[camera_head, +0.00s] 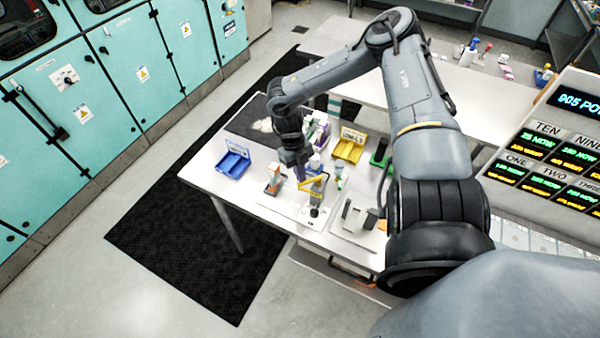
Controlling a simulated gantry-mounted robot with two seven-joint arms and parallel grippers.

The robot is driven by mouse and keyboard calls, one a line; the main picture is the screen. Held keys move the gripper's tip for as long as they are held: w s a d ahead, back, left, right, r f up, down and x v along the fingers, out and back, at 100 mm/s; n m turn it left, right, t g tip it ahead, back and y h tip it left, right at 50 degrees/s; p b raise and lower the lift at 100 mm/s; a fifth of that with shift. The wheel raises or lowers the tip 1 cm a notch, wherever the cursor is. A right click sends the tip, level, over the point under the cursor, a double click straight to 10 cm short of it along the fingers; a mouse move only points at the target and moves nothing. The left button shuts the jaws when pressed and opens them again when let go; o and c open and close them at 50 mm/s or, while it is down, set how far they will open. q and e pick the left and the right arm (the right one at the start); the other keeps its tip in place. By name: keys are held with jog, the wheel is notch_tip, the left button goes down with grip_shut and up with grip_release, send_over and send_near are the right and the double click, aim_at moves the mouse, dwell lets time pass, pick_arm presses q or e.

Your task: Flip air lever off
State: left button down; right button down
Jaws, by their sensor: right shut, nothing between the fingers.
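My right arm reaches over the white table (207,179) from the right. My right gripper (300,174) points down above the table, shut and empty. Just right of and below its fingertips is a yellow angled piece (314,186), which looks like the air lever, above a small pale fixture with a dark part (314,212). I cannot tell whether the fingertips touch the yellow piece. The lever's on or off position is too small to read. My left gripper is not in view.
A blue bin (234,163) stands to the left and a yellow bin (349,146) behind. A small orange-and-grey item (273,180) and several bottles crowd the gripper. A grey metal plate (353,222) lies to the right. A display panel (560,150) stands far right.

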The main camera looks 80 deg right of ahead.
jog(key=shift+s+a+f+n+b, duration=0.1)
jog(key=shift+a+n+b, duration=0.2)
jog(key=shift+n+b, duration=0.15)
jog(key=shift+s+a+n+h+b, duration=0.15)
jog(key=shift+a+n+h+b, duration=0.2)
jog(key=shift+n, duration=0.4)
jog(key=shift+s+a+n+g, duration=0.25)
jog(key=shift+n+g, duration=0.05)
jog(key=shift+n, duration=0.3)
jog(key=shift+s+a+n+h+b, duration=0.15)
jog(key=shift+a+n+h+b, duration=0.15)
jog(key=shift+n, duration=0.3)
jog(key=shift+s+a, duration=0.1)
jog(key=shift+s, duration=0.05)
dwell(0.5)
jog(key=shift+s+a, duration=0.1)
dwell(2.1)
dwell(0.7)
dwell(0.6)
dwell(0.7)
